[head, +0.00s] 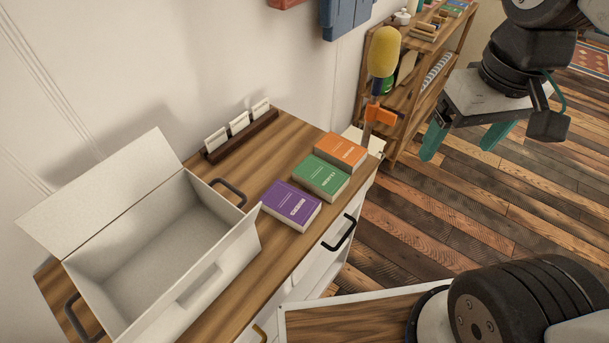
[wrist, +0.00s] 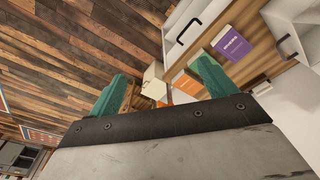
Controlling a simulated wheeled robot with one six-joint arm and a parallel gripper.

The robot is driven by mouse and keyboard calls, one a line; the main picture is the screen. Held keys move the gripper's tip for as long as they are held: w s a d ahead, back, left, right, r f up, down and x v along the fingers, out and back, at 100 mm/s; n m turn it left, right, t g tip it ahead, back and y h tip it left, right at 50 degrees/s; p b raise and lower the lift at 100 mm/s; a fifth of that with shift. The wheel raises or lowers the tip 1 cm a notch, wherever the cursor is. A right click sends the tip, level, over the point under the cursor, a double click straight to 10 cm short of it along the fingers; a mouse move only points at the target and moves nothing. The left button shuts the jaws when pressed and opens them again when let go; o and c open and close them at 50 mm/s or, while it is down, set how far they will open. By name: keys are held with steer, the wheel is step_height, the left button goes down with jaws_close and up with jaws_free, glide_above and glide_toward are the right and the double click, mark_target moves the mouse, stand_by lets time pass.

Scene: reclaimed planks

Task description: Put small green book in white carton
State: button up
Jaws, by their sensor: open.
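The small green book (head: 320,177) lies flat on the wooden cabinet top, between an orange book (head: 341,150) and a purple book (head: 291,204). The white carton (head: 192,300) stands open and empty at the left end of the top, its lid flap raised at the back. My gripper (head: 462,147) is open and empty, in the air over the floor to the right of the cabinet, apart from the books. In the wrist view my gripper (wrist: 161,85) shows two teal fingers spread apart. There the right finger covers part of the green book.
A dark holder (head: 240,137) with white cards stands behind the books. A yellow microphone (head: 383,55) in an orange clamp rises beyond the orange book. A wooden shelf (head: 425,80) stands at the back. Drawer handles (head: 339,233) stick out at the cabinet front.

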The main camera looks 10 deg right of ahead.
steer(key=w+a+f+n, duration=0.3)
steer(key=w+a+f, duration=0.2)
steer(key=w, duration=0.4)
steer(key=n+g, duration=0.1)
steer(key=n, duration=0.4)
glide_above(321, 173)
steer(key=f, duration=1.5)
steer(key=shift+d+f, duration=0.2)
steer(key=shift+f, duration=0.05)
steer(key=f, duration=0.7)
steer(key=shift+a+f, duration=0.2)
steer(key=shift+f, duration=0.1)
steer(key=c, duration=0.9)
